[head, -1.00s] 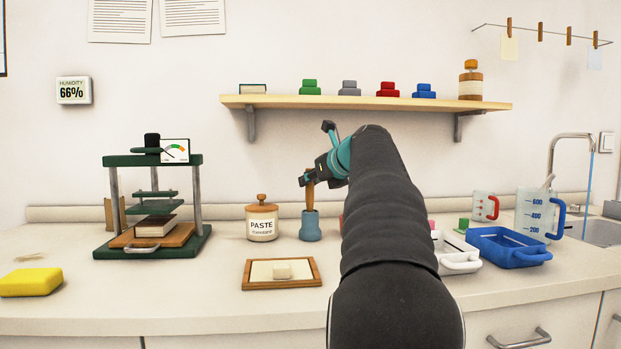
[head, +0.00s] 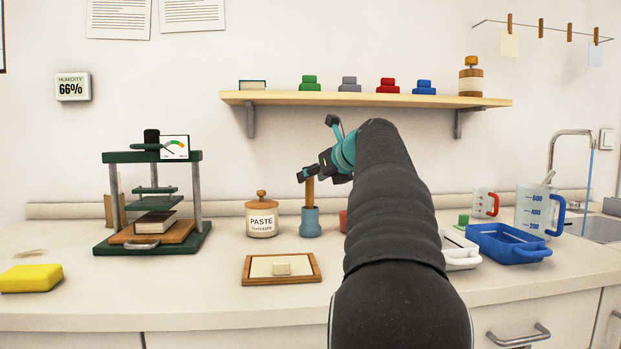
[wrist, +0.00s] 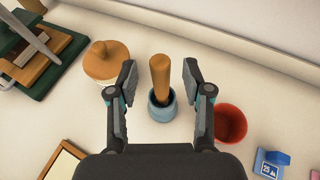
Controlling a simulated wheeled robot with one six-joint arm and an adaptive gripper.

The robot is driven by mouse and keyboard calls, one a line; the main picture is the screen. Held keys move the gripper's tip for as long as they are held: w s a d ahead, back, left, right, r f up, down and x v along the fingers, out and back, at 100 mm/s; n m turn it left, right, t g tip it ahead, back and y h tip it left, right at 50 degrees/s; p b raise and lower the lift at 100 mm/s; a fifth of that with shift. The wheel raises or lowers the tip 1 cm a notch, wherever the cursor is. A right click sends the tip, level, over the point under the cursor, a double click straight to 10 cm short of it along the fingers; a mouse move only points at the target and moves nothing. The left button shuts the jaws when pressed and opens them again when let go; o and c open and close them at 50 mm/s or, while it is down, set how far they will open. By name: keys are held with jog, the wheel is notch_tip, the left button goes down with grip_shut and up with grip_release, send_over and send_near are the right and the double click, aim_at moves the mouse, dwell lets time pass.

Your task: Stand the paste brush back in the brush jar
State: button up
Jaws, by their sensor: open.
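The paste brush (head: 310,191) stands upright in the blue-grey brush jar (head: 310,223), with its wooden handle sticking up. In the wrist view the handle (wrist: 160,78) rises out of the jar (wrist: 161,108) between my fingers. My gripper (wrist: 158,82) is open, with a visible gap between each finger and the handle. In the head view my gripper (head: 308,173) is at the top of the handle. The brush's bristle end is hidden inside the jar.
The paste pot (head: 262,218) stands left of the jar. A red cup (wrist: 230,124) is close on the right. A wood-framed board (head: 281,269) lies in front, and a green press (head: 152,205) stands further left. Blue and white trays are at right.

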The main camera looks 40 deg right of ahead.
jog(key=v, duration=1)
jog(key=shift+s+r, duration=0.1)
